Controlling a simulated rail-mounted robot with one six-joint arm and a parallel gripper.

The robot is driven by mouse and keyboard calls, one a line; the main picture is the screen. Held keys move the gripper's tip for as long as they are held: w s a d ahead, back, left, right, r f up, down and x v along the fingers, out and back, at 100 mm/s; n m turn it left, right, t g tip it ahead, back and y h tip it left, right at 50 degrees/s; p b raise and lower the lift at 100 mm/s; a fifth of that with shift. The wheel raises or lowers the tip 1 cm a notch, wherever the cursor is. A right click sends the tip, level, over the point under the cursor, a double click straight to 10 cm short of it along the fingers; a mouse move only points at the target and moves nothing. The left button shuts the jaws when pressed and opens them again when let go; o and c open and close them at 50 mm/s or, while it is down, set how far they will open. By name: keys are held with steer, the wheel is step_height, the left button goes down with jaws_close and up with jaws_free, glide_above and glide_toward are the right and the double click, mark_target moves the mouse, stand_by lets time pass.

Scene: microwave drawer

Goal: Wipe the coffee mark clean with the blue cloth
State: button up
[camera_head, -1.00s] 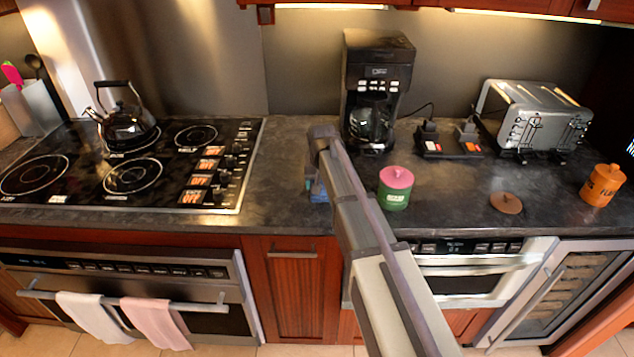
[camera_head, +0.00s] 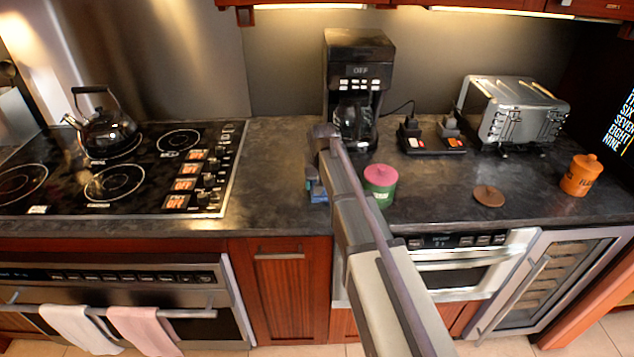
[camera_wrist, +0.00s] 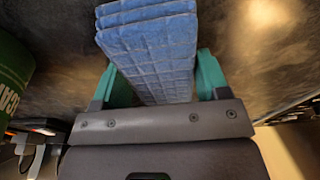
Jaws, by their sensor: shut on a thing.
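The blue cloth (camera_wrist: 150,35) is a folded, quilted pad. In the wrist view my gripper (camera_wrist: 157,68) has its two teal fingers shut on it, one on each side. In the head view a small part of the cloth (camera_head: 317,191) shows low over the dark counter, left of the green jar, with my arm hiding the rest. I cannot tell whether the cloth touches the counter. I cannot make out a coffee mark in either view; my arm covers part of the counter.
A green jar with a pink lid (camera_head: 380,184) stands close right of my gripper. The coffee maker (camera_head: 356,85) is behind it. A brown lid (camera_head: 489,196), orange canister (camera_head: 580,175) and toaster (camera_head: 512,112) are further right. Bare counter (camera_head: 270,180) lies left, toward the stove (camera_head: 115,185).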

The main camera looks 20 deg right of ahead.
mark_target(302, 189)
steer(key=shift+s+d, duration=0.15)
steer(key=shift+d, duration=1.05)
steer(key=shift+s+d, duration=0.3)
steer(key=shift+d, duration=0.65)
steer(key=shift+w+a, duration=0.4)
steer(key=shift+a, duration=1.2)
steer(key=shift+w+a, duration=0.35)
steer(key=shift+a, duration=1.3)
steer(key=shift+w+a, duration=0.4)
steer(key=shift+a, duration=1.2)
steer(key=shift+s+d, duration=0.35)
steer(key=shift+d, duration=1.25)
steer(key=shift+s+d, duration=0.4)
steer(key=shift+d, duration=1.25)
steer(key=shift+s+d, duration=0.35)
steer(key=shift+d, duration=1.25)
steer(key=shift+a+f, duration=0.1)
steer(key=shift+w+a, duration=0.4)
steer(key=shift+a, duration=1.25)
steer(key=shift+w+a, duration=0.4)
steer(key=shift+a, duration=1.2)
steer(key=shift+w+a, duration=0.4)
steer(key=shift+a, duration=1.25)
steer(key=shift+s+d, duration=0.1)
steer(key=shift+s, duration=0.05)
steer(key=shift+s+d, duration=0.25)
steer(key=shift+d, duration=0.8)
